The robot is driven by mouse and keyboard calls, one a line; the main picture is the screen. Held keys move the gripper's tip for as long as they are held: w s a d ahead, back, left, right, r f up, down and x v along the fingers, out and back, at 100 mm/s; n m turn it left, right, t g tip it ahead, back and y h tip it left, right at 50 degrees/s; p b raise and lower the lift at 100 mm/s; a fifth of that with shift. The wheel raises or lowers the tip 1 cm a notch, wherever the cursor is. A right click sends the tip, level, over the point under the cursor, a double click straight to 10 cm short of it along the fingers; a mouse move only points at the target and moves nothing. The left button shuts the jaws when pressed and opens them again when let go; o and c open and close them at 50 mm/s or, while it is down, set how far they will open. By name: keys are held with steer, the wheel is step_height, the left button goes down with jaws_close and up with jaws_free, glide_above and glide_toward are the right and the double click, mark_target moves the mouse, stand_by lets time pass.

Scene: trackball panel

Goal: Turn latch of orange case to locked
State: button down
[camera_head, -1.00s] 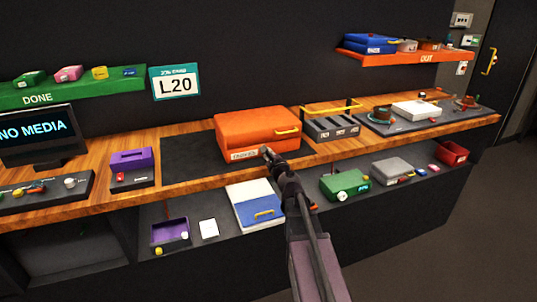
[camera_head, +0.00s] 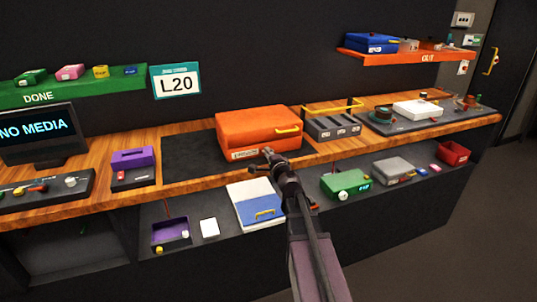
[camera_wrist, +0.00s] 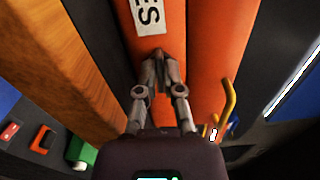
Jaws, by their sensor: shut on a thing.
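The orange case (camera_head: 258,132) lies closed on a dark mat on the wooden bench, with a yellow handle (camera_head: 287,130) and a white label on its front. The case also fills the middle of the wrist view (camera_wrist: 215,45). My gripper (camera_head: 266,154) is at the case's front face, near the label.
A grey rack (camera_head: 332,127) with a yellow bar stands close to the right of the case. A purple box (camera_head: 132,168) is to the left. A blue and white case (camera_head: 256,204) lies on the lower shelf below my arm. Bare mat (camera_head: 190,157) shows left of the case.

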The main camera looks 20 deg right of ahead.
steer(key=shift+n, duration=0.6)
steer(key=c, duration=0.8)
jaws_free()
steer(key=shift+s, duration=0.1)
steer(key=shift+s+a, duration=0.1)
steer(key=shift+s, duration=3.6)
